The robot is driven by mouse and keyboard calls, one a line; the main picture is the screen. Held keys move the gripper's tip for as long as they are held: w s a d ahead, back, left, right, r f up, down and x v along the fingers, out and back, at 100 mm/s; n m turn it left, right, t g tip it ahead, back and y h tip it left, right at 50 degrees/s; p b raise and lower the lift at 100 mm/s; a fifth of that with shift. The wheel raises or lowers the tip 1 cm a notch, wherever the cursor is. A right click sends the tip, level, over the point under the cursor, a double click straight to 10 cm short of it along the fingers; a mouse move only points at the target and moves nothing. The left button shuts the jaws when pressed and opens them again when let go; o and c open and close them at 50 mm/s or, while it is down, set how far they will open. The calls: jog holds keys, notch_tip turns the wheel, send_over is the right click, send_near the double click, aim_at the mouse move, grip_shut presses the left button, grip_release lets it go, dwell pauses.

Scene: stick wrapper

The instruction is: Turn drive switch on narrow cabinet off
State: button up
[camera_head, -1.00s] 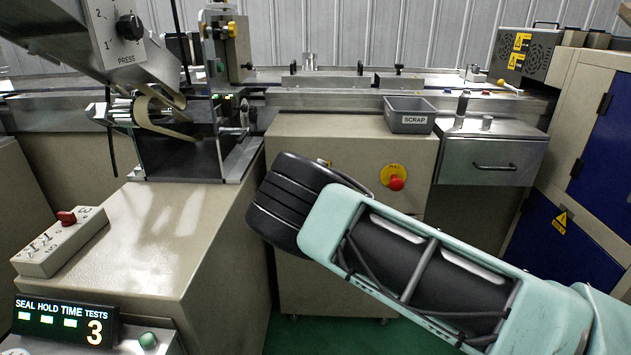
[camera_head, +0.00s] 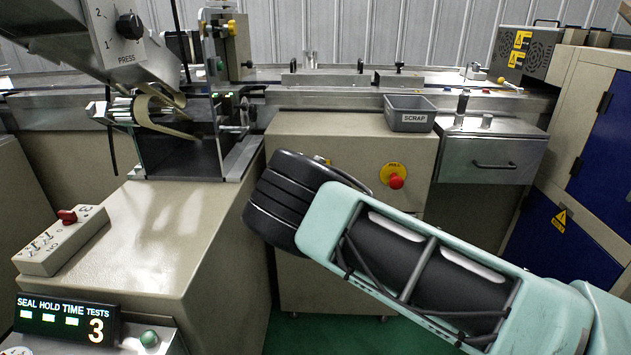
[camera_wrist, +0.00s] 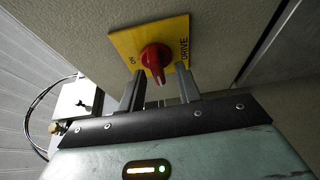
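The drive switch is a red rotary knob (camera_wrist: 153,57) on a yellow plate (camera_wrist: 176,35) lettered DRIVE, in the wrist view. A small mark, seemingly ON, is left of the knob. The knob's handle points down in the picture, toward my gripper (camera_wrist: 160,74). My fingers are open, one on each side of the handle's lower end, with gaps showing; I cannot tell any contact. In the head view the beige cabinet (camera_head: 350,145) shows, and my arm hides the switch except a small yellow patch (camera_head: 322,160). My fingers are hidden there.
A red push button (camera_head: 396,181) on a round yellow plate is right of my wrist on the cabinet front. A grey scrap bin (camera_head: 409,114) stands above. A beige machine housing (camera_head: 165,235) is close on the left. A metal box and cable (camera_wrist: 77,100) are left in the wrist view.

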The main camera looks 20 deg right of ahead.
jog(key=s+d, duration=0.1)
jog(key=s, duration=1.6)
jog(key=shift+s+d+p, duration=0.15)
jog(key=shift+d+p, duration=0.05)
jog(key=shift+p, duration=0.1)
